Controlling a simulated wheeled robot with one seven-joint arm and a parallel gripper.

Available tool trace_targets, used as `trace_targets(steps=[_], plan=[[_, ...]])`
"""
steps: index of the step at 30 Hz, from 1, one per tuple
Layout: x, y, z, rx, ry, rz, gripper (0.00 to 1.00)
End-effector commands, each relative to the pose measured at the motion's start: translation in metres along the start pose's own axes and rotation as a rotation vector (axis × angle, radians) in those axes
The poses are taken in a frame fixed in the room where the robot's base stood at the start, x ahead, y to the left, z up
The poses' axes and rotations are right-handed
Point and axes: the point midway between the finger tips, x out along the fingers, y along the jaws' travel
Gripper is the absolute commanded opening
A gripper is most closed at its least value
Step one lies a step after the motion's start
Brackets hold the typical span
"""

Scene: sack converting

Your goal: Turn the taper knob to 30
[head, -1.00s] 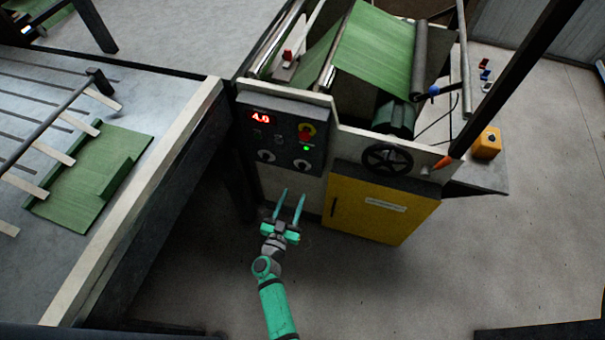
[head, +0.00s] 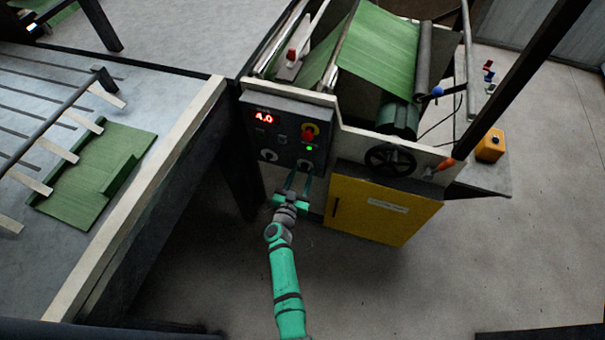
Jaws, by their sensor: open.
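A red button on a yellow base (head: 309,133) and a lit green lamp (head: 309,148) sit above the right knob. A black handwheel (head: 390,160) and a yellow cabinet (head: 380,205) are to the right. A worktable edge (head: 150,190) runs along the left.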

Motion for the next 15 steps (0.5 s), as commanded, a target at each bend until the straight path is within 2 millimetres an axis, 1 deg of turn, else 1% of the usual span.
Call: trace_targets(steps=[6, 7, 8, 9, 11, 12, 13, 14, 15], plan=[[-0.0002, -0.0017, -0.0002, 0.000, 0.000, -0.003, 0.41], [-0.0003, -0.0020, -0.0002, 0.000, 0.000, -0.003, 0.37], [-0.0004, -0.0023, -0.0002, 0.000, 0.000, -0.003, 0.29], [-0.0005, -0.0025, -0.0003, 0.000, 0.000, -0.004, 0.20], [-0.0005, -0.0025, -0.0003, 0.000, 0.000, -0.004, 0.06], [-0.0005, -0.0027, -0.0003, 0.000, 0.000, -0.004, 0.00], [-0.0005, -0.0028, -0.0002, 0.000, 0.000, -0.004, 0.00], [0.0015, 0.0042, -0.0001, 0.000, 0.000, -0.001, 0.00], [0.0005, 0.0004, -0.0001, 0.001, 0.000, -0.004, 0.00]])
